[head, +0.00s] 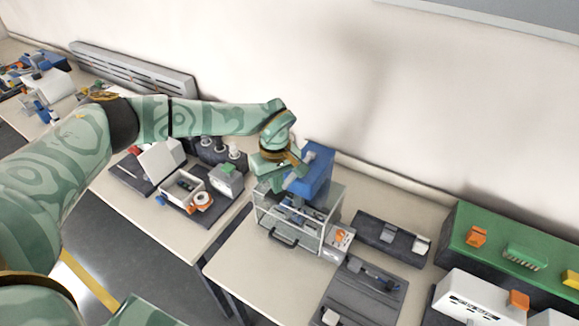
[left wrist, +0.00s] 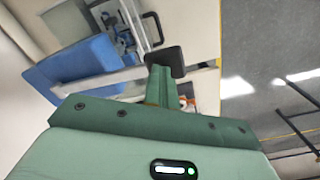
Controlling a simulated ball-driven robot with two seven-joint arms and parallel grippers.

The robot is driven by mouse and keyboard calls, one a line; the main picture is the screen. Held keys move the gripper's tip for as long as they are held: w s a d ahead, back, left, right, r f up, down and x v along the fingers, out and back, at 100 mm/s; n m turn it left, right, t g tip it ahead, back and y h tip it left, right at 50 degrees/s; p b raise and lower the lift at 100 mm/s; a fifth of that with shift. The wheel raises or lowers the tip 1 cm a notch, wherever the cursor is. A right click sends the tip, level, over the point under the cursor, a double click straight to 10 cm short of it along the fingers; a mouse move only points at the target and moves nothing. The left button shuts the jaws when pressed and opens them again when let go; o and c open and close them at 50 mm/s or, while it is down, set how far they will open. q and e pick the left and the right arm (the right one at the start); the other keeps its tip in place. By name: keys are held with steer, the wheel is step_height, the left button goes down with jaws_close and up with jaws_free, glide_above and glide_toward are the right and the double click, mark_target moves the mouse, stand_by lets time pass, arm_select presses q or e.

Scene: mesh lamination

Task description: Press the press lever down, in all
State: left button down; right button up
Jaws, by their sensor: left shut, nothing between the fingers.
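The press has a blue body (head: 318,170) and stands inside a clear-sided guard frame (head: 322,228) with a dark front handle. A pale grey bar (head: 297,182), which looks like the press lever, sticks out beside the blue body, close to my left gripper (head: 273,184). In the left wrist view, the blue body (left wrist: 78,65) is at the left and the grey bar (left wrist: 105,82) runs toward my shut, empty fingers, with dark tips (left wrist: 168,60). The fingers partly cover that area; I cannot tell whether they touch the bar. My right gripper is not in view.
A small box with an orange button (head: 339,238) stands right of the guard. Dark fixtures (head: 392,238) and a dark tray (head: 365,292) lie further right. A neighbouring table (head: 128,200) holds trays and parts.

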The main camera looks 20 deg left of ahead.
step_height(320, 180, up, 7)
steer(key=p, duration=0.6)
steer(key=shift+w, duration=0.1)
stand_by(0.6)
